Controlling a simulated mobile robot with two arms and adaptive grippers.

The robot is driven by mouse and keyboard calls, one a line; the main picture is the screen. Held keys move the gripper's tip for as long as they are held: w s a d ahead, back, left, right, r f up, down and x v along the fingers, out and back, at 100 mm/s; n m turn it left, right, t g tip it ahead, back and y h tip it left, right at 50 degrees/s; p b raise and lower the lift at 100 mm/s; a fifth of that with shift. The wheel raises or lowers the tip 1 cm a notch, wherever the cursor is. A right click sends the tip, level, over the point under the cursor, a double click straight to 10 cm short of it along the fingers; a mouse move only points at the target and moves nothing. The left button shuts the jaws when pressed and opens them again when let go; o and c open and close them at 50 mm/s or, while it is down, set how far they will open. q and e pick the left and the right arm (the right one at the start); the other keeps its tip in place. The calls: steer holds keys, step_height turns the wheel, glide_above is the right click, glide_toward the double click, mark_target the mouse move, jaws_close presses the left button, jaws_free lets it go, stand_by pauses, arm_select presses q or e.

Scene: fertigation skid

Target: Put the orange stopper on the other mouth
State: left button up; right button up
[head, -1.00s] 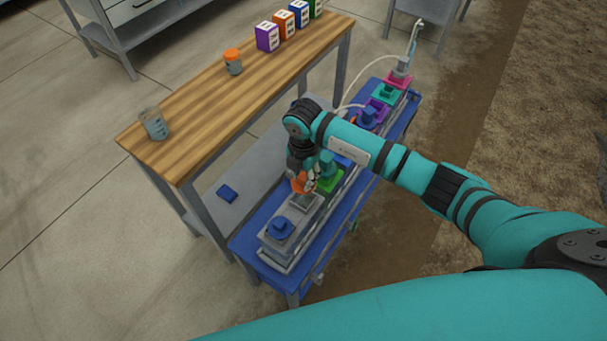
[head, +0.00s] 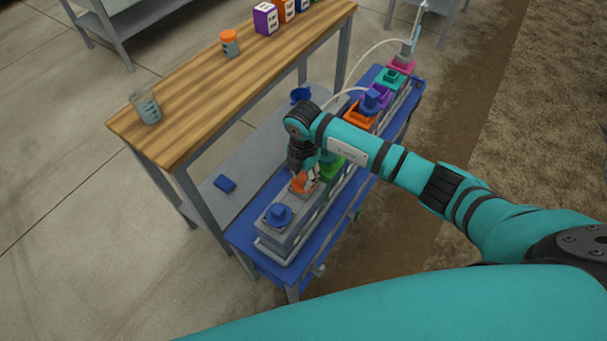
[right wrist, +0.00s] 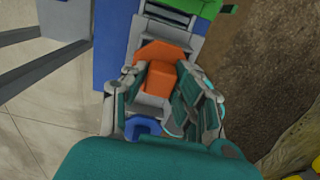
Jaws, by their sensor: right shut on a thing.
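The orange stopper (head: 299,185) is in my right gripper (head: 306,174), low over the grey block near the front of the blue bench. In the right wrist view the stopper (right wrist: 165,78) lies between the two fingers of the right gripper (right wrist: 165,92). I cannot tell whether it touches the mouth beneath, which the stopper and fingers hide. Another mouth has an orange collar (head: 357,117), farther along the row, partly hidden by my right arm. My left gripper is not in view.
A green collar (head: 333,167) is just beyond my gripper. Purple, teal and pink collars continue the row. The wooden table (head: 190,105) with a jar stands left. A small blue piece (head: 225,184) lies on the shelf.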

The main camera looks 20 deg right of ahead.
steer(key=o, duration=1)
steer(key=shift+r, duration=0.1)
step_height(320, 180, up, 12)
steer(key=shift+f, duration=0.1)
